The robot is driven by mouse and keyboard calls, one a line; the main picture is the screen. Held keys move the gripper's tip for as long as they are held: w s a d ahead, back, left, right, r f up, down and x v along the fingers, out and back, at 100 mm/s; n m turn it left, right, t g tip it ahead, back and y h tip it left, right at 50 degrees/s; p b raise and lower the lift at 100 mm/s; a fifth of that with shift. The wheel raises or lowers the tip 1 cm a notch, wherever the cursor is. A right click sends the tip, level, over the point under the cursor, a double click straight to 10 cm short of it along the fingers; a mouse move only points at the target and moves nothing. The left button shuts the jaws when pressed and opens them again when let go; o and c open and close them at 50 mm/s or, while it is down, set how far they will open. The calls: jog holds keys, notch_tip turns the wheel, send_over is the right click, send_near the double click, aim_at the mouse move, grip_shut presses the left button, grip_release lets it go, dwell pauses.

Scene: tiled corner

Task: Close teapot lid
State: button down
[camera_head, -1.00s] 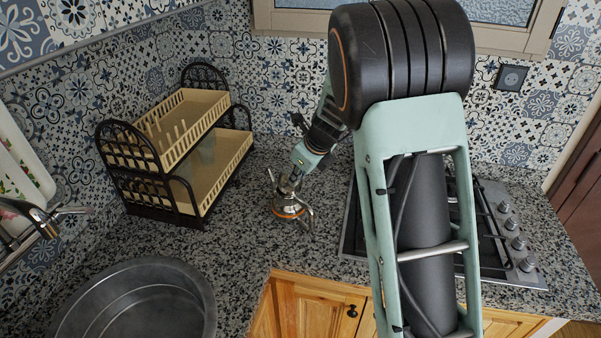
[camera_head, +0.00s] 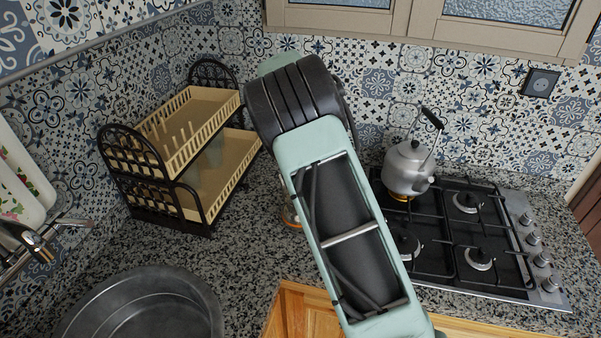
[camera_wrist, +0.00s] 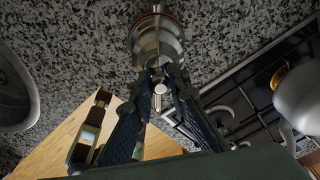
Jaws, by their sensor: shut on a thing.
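The teapot (camera_wrist: 157,42) is a small shiny metal pot on the granite counter. It stands at the top centre of the wrist view. In the head view, only a sliver of the teapot (camera_head: 291,216) with its orange band shows beside my arm. My gripper (camera_wrist: 162,80) reaches to the near side of the teapot in the wrist view. Its dark fingers are shut on a small bright metal part (camera_wrist: 160,90), which looks like the teapot's lid or knob. The fingers hide most of this part, so I cannot tell the lid's angle. My arm hides my gripper in the head view.
A larger grey kettle (camera_head: 408,168) stands on the black gas hob (camera_head: 447,235) to the right. A two-tier dish rack (camera_head: 215,180) stands left of my arm. A round metal basin (camera_head: 143,304) is at the front left. The counter between is clear.

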jog(key=shift+a+f+g, duration=0.1)
jog(key=shift+f+g, duration=0.15)
jog(key=shift+g, duration=0.05)
jog(key=shift+f, duration=0.1)
jog(key=c, duration=1.8)
grip_release()
jog(key=shift+w, duration=0.1)
jog(key=r, duration=0.4)
jog(key=w+a+r, duration=0.1)
jog(key=r, duration=0.7)
jog(key=shift+w+a, duration=0.3)
jog(key=shift+a, duration=0.05)
